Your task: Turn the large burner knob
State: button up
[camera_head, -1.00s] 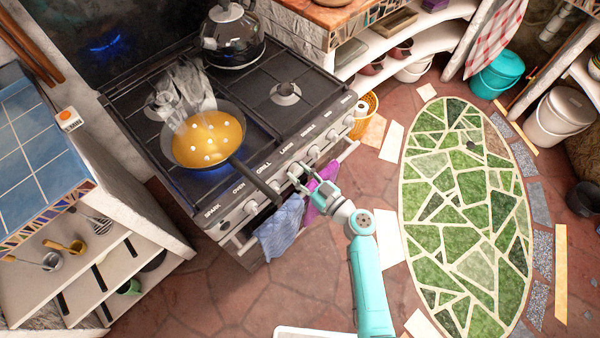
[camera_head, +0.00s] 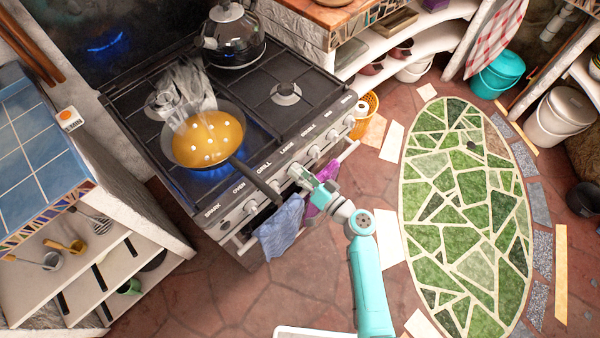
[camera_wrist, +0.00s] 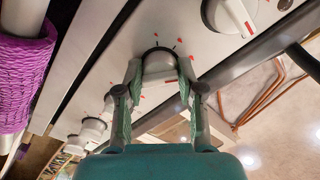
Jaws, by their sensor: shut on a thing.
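The large burner knob (camera_wrist: 159,62) is a round white knob on the stove's front panel, with red marks around it. In the wrist view my gripper (camera_wrist: 159,72) has one finger on each side of it and is shut on it. In the head view my gripper (camera_head: 304,178) reaches the panel near the "LARGE" label, and its fingers largely hide the knob. Blue flame glows under the frying pan (camera_head: 180,150) at the front left of the stove.
The pan's dark handle (camera_head: 258,182) sticks out over the panel just left of my gripper. Blue (camera_head: 281,229) and purple (camera_head: 318,201) cloths hang from the oven rail. Other knobs (camera_head: 314,151) line the panel. A kettle (camera_head: 232,38) stands behind.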

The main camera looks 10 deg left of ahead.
jog(key=m, duration=1.1)
dwell(0.6)
jog(key=o, duration=1.1)
jog(key=shift+o, duration=0.2)
jog(key=v, duration=1.2)
